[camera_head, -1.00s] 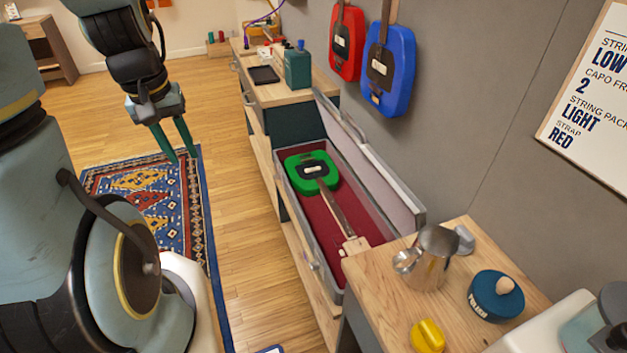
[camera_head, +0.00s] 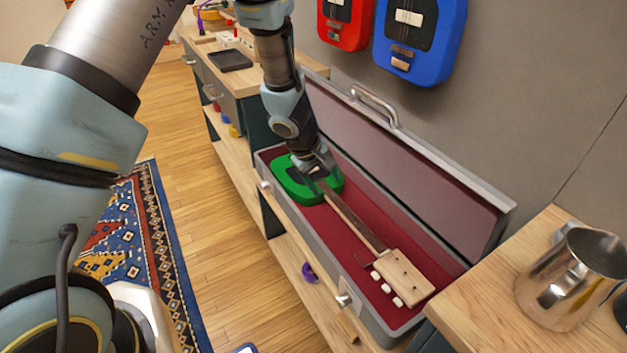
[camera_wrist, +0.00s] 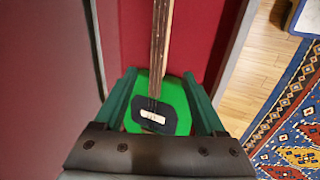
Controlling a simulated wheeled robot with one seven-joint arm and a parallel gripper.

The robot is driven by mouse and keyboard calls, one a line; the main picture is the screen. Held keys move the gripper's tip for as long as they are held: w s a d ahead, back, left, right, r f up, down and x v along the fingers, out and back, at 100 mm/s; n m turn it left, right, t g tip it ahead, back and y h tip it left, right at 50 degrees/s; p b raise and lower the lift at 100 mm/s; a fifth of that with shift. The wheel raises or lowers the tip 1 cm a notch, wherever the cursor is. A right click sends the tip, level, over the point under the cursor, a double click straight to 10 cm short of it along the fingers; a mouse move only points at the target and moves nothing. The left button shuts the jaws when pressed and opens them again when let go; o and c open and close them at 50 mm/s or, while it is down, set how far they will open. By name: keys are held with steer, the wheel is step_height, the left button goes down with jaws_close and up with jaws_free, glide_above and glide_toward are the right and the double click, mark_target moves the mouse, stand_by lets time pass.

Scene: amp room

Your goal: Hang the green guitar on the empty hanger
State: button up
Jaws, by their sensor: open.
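The green guitar (camera_head: 294,181) lies in an open case (camera_head: 446,264) with a dark red lining. Its neck points toward the near end, where the pale headstock (camera_head: 398,277) lies with white pegs. My gripper (camera_head: 318,165) is down in the case, over the guitar's body. In the wrist view, the open fingers of my gripper (camera_wrist: 161,88) stand on both sides of the green body (camera_wrist: 178,95), near where the neck joins. I cannot tell whether the fingers touch it. No empty hanger is clearly visible.
A blue guitar (camera_head: 421,40) and a red guitar (camera_head: 345,22) hang on the grey wall above the case. The raised case lid (camera_head: 440,175) stands on the wall side. A metal pitcher (camera_head: 570,283) is on the near wooden top. Open floor (camera_head: 205,230) lies left.

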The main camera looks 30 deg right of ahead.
mark_target(337, 202)
steer(key=b+x, duration=0.5)
steer(key=x, duration=0.5)
steer(key=shift+d+f, duration=0.1)
steer(key=shift+f, duration=0.3)
steer(key=shift+c, duration=0.3)
jaws_close()
stand_by(1.1)
steer(key=shift+r, duration=0.15)
step_height(337, 202, up, 13)
steer(key=p, duration=1)
stand_by(1.3)
steer(key=shift+d, duration=0.1)
